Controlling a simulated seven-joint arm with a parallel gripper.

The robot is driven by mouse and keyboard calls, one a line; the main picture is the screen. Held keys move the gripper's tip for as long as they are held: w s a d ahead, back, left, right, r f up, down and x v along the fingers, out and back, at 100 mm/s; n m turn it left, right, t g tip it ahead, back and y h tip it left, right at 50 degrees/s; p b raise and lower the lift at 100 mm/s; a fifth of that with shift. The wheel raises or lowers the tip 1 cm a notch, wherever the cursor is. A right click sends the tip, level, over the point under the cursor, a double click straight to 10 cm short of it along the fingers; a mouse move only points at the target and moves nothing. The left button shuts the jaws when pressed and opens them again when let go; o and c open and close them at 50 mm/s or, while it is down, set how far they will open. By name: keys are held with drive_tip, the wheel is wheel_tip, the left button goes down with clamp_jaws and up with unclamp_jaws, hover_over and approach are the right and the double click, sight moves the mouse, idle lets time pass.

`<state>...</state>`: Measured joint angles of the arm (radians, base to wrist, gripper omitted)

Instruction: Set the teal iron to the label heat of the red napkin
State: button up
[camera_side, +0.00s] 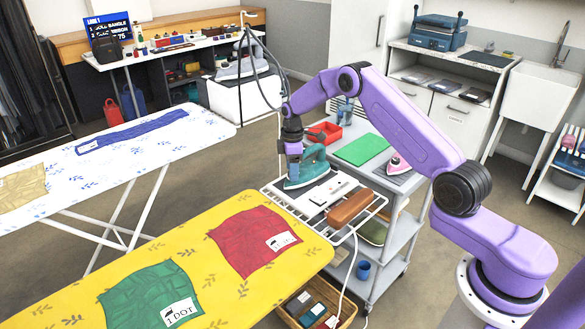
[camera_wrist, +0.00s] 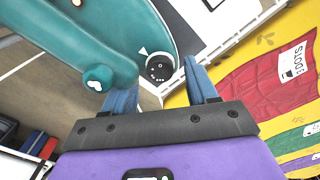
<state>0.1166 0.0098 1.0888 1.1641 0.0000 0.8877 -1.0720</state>
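The teal iron (camera_side: 313,164) sits on the white wire rack of the grey trolley; its body also fills the top left of the wrist view (camera_wrist: 75,35). Its round black dial (camera_wrist: 159,68) has small pale marks and a white triangle beside it on the body; the setting is too small to read. My gripper (camera_wrist: 163,78) is open, its blue fingers apart on either side of the dial; contact is unclear. The red napkin (camera_side: 241,243) lies on the yellow ironing board (camera_side: 205,235).
A green napkin (camera_side: 140,292) labelled "1 DOT" lies on the same board. A brown block (camera_side: 350,206) and white cards share the rack with the iron. A white cord (camera_side: 352,265) hangs from the rack. A pink iron (camera_side: 399,164) stands on the trolley behind.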

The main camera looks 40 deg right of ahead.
wheel_tip(320, 180, up, 17)
drive_tip(key=shift+r, duration=0.2)
idle(0.7)
wheel_tip(320, 180, down, 18)
drive_tip(key=n, duration=0.4)
drive_tip(key=shift+r+n, duration=0.25)
drive_tip(key=shift+n, duration=0.05)
idle(0.5)
